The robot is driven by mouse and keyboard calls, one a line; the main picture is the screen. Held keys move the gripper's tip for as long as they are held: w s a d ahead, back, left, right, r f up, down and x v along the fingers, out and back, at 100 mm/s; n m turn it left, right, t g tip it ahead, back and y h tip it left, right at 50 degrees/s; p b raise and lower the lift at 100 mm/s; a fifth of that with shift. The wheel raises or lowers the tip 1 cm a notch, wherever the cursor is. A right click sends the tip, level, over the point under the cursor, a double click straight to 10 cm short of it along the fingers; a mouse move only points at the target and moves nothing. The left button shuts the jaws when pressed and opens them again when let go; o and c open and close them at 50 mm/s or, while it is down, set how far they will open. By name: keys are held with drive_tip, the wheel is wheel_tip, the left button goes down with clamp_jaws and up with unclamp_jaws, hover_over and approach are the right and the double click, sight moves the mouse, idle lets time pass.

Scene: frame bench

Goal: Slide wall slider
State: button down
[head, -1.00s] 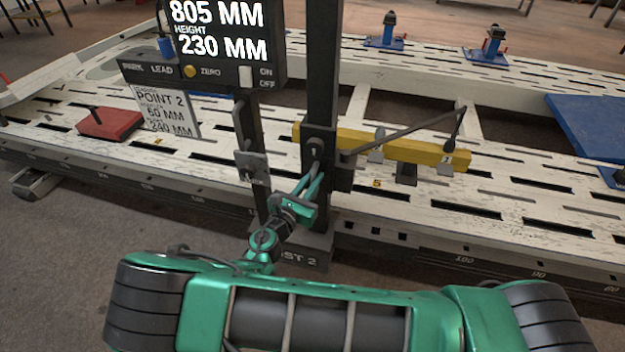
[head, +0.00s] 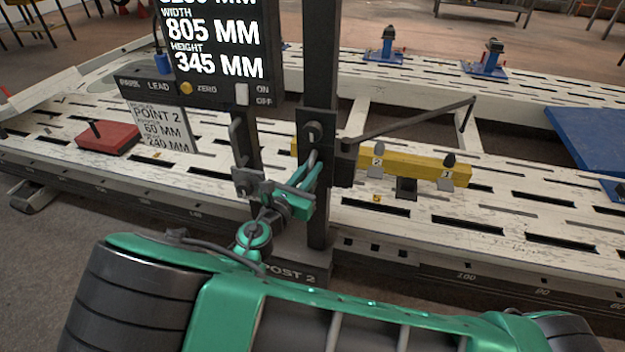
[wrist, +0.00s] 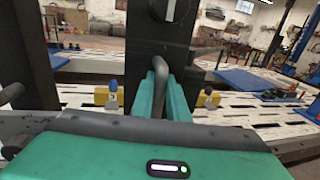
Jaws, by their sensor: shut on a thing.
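The black slider (head: 316,135) sits on the dark upright post (head: 321,60) labelled POST 2. A thin pointer arm (head: 420,121) reaches from it to the right, with its tip above the yellow bar (head: 405,166). My gripper (head: 309,182) is at the slider's lower front. In the wrist view, its two green fingers (wrist: 161,100) are shut on the slider's bent dark handle (wrist: 160,78). The display panel (head: 215,85) left of the post reads width 805 MM and height 345 MM. The handle's lower end is hidden behind my gripper.
A white slotted bench frame (head: 430,215) spreads behind and beside the post. A red block (head: 108,137) and a POINT 2 card (head: 160,128) stand at left. A second dark upright with a bracket (head: 247,180) is close left of my gripper. A blue plate (head: 590,140) lies at right.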

drive_tip(key=shift+r, duration=0.15)
drive_tip(key=c, duration=1.7)
unclamp_jaws()
drive_tip(key=v, duration=1)
drive_tip(key=shift+s+a, duration=0.1)
drive_tip(key=shift+s, duration=0.2)
